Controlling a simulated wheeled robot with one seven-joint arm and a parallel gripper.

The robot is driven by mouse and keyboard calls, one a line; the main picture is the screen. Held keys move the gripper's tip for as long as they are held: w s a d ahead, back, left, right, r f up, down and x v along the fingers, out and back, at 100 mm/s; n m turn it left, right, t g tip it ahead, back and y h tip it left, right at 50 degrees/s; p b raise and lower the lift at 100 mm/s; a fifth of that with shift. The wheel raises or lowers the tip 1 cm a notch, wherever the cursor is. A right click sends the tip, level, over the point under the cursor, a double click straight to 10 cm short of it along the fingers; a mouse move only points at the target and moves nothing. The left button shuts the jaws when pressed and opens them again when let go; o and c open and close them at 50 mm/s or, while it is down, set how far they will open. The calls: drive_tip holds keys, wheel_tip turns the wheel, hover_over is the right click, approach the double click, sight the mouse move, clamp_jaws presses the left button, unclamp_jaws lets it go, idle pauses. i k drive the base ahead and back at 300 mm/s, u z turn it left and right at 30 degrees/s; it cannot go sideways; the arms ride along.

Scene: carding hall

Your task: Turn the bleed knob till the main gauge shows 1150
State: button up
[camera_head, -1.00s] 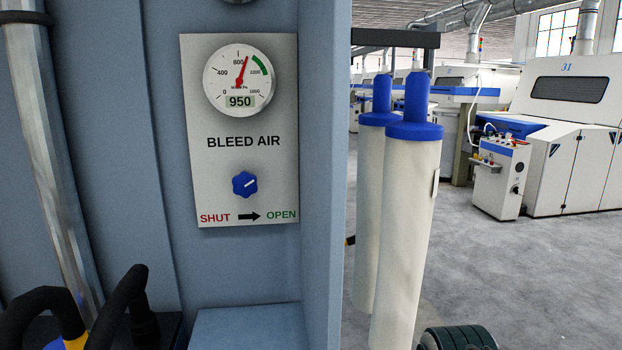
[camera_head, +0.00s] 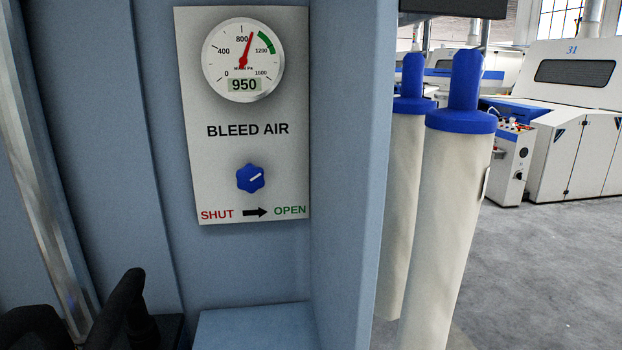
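The bleed knob (camera_head: 250,178) is a blue lobed knob with a white pointer line aimed up and to the right. It sits on a grey panel (camera_head: 217,170) marked BLEED AIR, above a SHUT to OPEN arrow. The main gauge (camera_head: 242,60) is round and white above the knob. Its display reads 950 and its red needle points between 800 and 1200, short of the green arc.
A blue-grey wall edge (camera_head: 352,160) juts out right of the panel, with a ledge (camera_head: 255,328) below. Two white cylinders (camera_head: 455,220) with blue caps stand to the right. A metal pipe (camera_head: 40,190) runs at left. Black curved parts show at lower left. Open floor (camera_head: 540,270) lies at right.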

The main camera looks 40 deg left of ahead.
sight(250, 178)
drive_tip(key=k, duration=0.65)
drive_tip(key=u, duration=1)
drive_tip(key=i, duration=0.35)
